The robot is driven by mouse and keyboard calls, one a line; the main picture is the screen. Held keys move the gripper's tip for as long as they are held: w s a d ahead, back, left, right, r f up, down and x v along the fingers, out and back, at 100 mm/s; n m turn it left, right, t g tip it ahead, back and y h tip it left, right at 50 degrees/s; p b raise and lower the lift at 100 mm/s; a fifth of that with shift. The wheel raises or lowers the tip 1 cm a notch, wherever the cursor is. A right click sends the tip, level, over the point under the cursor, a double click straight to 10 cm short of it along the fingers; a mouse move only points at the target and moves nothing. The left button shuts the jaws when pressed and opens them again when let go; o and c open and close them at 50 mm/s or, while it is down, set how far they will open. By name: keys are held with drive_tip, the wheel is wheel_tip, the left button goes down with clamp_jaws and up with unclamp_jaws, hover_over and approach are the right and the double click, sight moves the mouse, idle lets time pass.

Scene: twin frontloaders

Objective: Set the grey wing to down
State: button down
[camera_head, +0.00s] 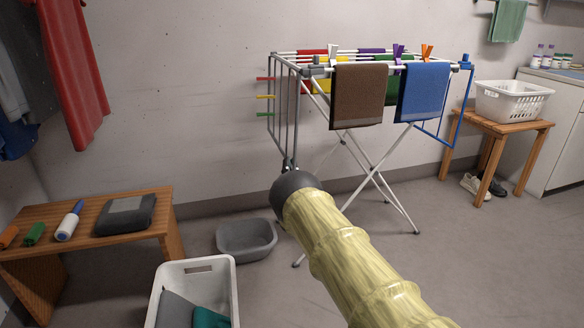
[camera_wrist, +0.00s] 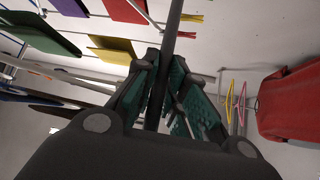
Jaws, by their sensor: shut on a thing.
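The grey wing (camera_head: 283,105) is a frame of grey bars at the left end of the drying rack (camera_head: 330,62). It hangs steeply downward from the rack's top edge. My gripper (camera_head: 288,164) is at the wing's lower near corner, mostly hidden behind my own arm. In the wrist view, my gripper's teal-padded fingers (camera_wrist: 165,85) are closed around a grey bar of the wing (camera_wrist: 175,25). The rack's blue wing (camera_head: 458,100) hangs down at the right end.
Brown (camera_head: 358,97) and blue (camera_head: 424,90) towels hang on the rack's front. A grey basin (camera_head: 246,238) and a white basket (camera_head: 160,290) stand on the floor near a wooden bench (camera_head: 150,190). A red garment (camera_head: 75,75) hangs at left. Bare wall lies behind the wing.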

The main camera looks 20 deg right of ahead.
drive_tip(key=shift+a+r, duration=0.1)
drive_tip(key=c, duration=1.5)
unclamp_jaws()
drive_tip(key=shift+a, duration=0.1)
drive_tip(key=shift+o, duration=0.2)
drive_tip(key=shift+s+f, duration=0.3)
drive_tip(key=shift+f, duration=0.1)
drive_tip(key=v, duration=1.1)
drive_tip(key=shift+f, duration=0.2)
